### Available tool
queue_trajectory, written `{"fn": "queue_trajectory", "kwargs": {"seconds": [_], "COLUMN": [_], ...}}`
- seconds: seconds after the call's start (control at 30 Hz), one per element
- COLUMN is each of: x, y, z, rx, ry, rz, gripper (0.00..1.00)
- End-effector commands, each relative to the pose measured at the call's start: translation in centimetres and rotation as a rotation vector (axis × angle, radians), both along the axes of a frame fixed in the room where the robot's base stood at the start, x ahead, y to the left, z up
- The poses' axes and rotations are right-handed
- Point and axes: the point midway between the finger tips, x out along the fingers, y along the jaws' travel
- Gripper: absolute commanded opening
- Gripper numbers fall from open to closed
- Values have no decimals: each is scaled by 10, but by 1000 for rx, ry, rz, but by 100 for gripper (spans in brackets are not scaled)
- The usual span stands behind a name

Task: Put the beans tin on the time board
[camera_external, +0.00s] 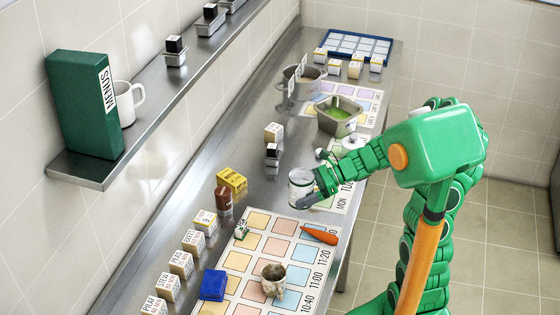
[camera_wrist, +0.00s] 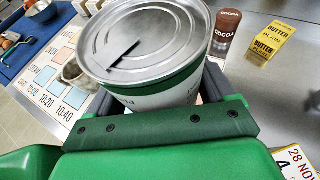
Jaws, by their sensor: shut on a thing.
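A tin (camera_external: 301,187) with a bare metal lid and a pale label is held in my gripper (camera_external: 314,192) above the steel counter. The tin (camera_wrist: 146,40) fills the top middle of the wrist view, with its lid towards the camera and its label mostly hidden by the jaws. My gripper (camera_wrist: 160,112) is shut around its side. The time board (camera_external: 262,250), a sheet of coloured squares with times along its right edge, lies on the counter in front of and left of the tin. Part of the time board (camera_wrist: 62,75) also shows at left in the wrist view.
On the time board are a carrot (camera_external: 319,235), a cup-like pot (camera_external: 273,279), a blue block (camera_external: 213,285) and a small green-white item (camera_external: 241,230). A cocoa jar (camera_external: 223,198) and butter box (camera_external: 232,180) stand beside it. Labelled blocks (camera_external: 181,263) line its left. A metal pan (camera_external: 338,115) stands farther back.

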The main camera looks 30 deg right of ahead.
Motion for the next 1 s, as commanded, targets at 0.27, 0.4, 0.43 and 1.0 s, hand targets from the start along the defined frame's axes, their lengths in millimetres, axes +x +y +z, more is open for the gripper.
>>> {"fn": "queue_trajectory", "kwargs": {"seconds": [0.27,0.4,0.43,1.0], "x": [-50,-96,-106,-162], "y": [22,36,38,50], "z": [3,3,3,-4], "rx": [-5,-6,-6,2], "ry": [-18,-20,-20,2], "rz": [180,349,383,642], "gripper": [33,33,33,33]}}
